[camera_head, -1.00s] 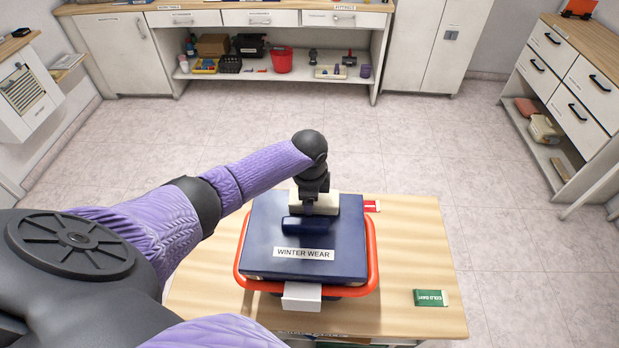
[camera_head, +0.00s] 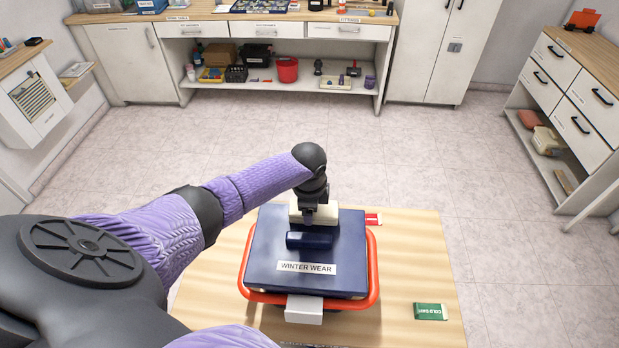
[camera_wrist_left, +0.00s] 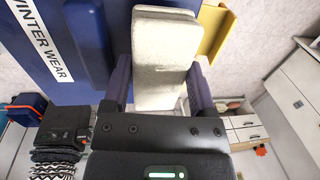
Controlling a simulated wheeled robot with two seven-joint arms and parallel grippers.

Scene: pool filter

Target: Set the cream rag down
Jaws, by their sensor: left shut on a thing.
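My left gripper (camera_head: 312,208) is shut on the cream rag (camera_head: 327,214), a folded, block-like pale cloth. It holds the rag over the far part of a navy blue box (camera_head: 265,250) labelled WINTER WEAR. I cannot tell whether the rag touches the box top. In the left wrist view, the rag (camera_wrist_left: 163,60) sits between the two fingers of the gripper (camera_wrist_left: 160,88), with the blue box (camera_wrist_left: 85,25) beside and behind it. My right gripper is not in view.
The box sits in an orange-red rimmed carrier (camera_head: 375,265) on a wooden table (camera_head: 410,260). A green packet (camera_head: 431,312) lies at the table's right, and a red packet (camera_head: 373,219) beside the box's far right corner. The table's right side is mostly bare. Cabinets (camera_head: 120,62) stand across open floor.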

